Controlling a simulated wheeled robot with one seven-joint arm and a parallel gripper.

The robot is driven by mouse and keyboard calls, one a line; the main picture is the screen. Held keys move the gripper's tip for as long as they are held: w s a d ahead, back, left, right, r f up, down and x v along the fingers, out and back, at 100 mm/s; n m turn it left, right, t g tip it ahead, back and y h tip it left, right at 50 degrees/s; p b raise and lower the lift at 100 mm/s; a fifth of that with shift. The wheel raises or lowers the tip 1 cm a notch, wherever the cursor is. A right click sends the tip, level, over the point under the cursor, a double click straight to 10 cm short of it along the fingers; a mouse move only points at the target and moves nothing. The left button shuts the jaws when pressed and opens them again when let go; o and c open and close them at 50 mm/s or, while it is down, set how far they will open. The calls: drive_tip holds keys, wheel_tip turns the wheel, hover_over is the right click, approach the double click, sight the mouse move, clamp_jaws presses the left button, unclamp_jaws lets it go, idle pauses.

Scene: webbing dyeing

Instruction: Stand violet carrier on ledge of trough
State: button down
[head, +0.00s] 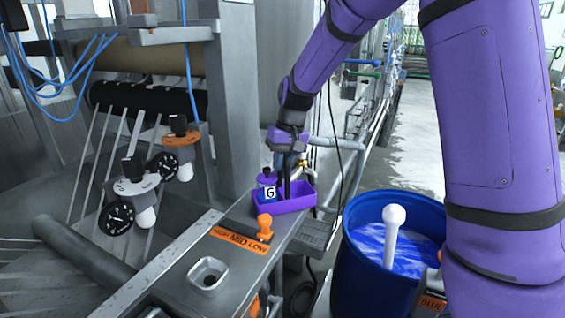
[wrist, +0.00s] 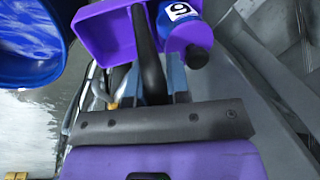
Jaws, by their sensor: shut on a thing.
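The violet carrier (head: 292,204) is a shallow tray with a dark upright handle. A small violet-capped blue bottle (head: 268,187) with a white label reading 6 is at its left end. My gripper (head: 287,172) is shut on the carrier's handle from above. The carrier looks level, over or on the far part of the grey metal ledge (head: 235,222) of the trough; I cannot tell whether its base touches. The wrist view also shows the carrier (wrist: 107,32), the bottle (wrist: 178,20) and the dark handle between my fingers (wrist: 165,82).
An orange-topped knob (head: 264,226) stands on the ledge near the carrier, by an orange HIGH/MID/LOW label (head: 240,240). A square metal cup (head: 208,274) is nearer. A blue drum (head: 365,262) of blue liquid with a white-ended stick (head: 392,225) stands to the right. Dials and rollers are left.

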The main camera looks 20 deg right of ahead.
drive_tip(key=c, duration=1.1)
unclamp_jaws()
wheel_tip(320, 180, up, 11)
drive_tip(key=d, duration=0.2)
drive_tip(key=s+d+r+t, duration=0.1)
drive_tip(key=s+d+r, duration=0.1)
drive_tip(key=s+r, duration=0.45)
drive_tip(key=s+d+f+t+h, duration=0.1)
drive_tip(key=s+d+t, duration=0.1)
drive_tip(key=s, duration=1)
drive_tip(key=s+d+f+t+h, duration=0.1)
drive_tip(key=s+d+t, duration=0.1)
drive_tip(key=s, duration=1.1)
drive_tip(key=shift+f, duration=0.1)
